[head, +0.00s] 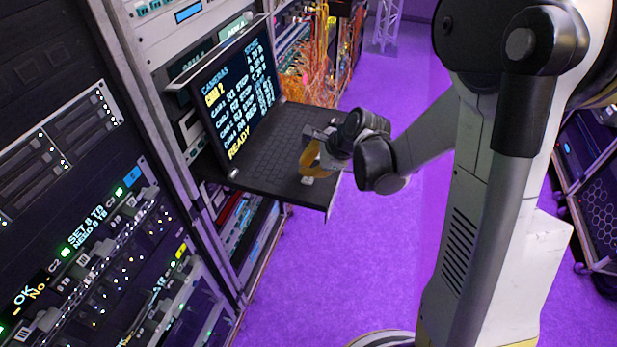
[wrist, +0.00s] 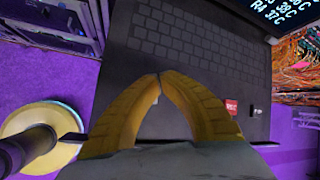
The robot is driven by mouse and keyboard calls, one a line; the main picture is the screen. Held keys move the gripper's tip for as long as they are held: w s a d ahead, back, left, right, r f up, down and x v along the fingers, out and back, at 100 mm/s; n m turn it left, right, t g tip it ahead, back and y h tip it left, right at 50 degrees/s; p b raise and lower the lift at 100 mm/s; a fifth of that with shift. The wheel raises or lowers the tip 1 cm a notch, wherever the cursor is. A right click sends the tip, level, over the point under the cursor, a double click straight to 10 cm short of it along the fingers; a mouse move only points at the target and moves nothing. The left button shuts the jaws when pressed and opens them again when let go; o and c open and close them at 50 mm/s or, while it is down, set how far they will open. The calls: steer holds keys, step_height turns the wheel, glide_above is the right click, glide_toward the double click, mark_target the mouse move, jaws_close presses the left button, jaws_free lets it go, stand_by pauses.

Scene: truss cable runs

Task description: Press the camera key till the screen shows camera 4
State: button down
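The screen (head: 236,98) stands open on a pull-out console in the rack. It reads "CAMERAS" with "CAM 2" in yellow, a list of lines below, and "READY" at the bottom. The dark keyboard (head: 268,158) lies in front of it. My gripper (head: 309,160) is over the right front part of the keyboard tray. In the wrist view its yellow fingers (wrist: 158,76) meet at the tips, with nothing between them, over the tray below the keys (wrist: 185,45). A small red key or label (wrist: 231,106) shows beside the right finger. I cannot tell which key is the camera key.
Rack units with lit panels (head: 100,235) fill the left side. Orange cables (head: 310,80) hang behind the console. Purple floor (head: 340,270) is clear in front of the tray. Another rack (head: 595,170) stands at the right.

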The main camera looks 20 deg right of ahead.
steer(key=shift+f, duration=0.15)
steer(key=shift+f+b, duration=0.35)
steer(key=shift+b, duration=0.2)
steer(key=shift+f+b, duration=0.4)
stand_by(0.4)
steer(key=shift+r, duration=0.1)
steer(key=shift+r+p, duration=0.6)
steer(key=shift+r, duration=0.2)
steer(key=shift+r+p, duration=1.85)
steer(key=shift+r, duration=0.7)
stand_by(2.1)
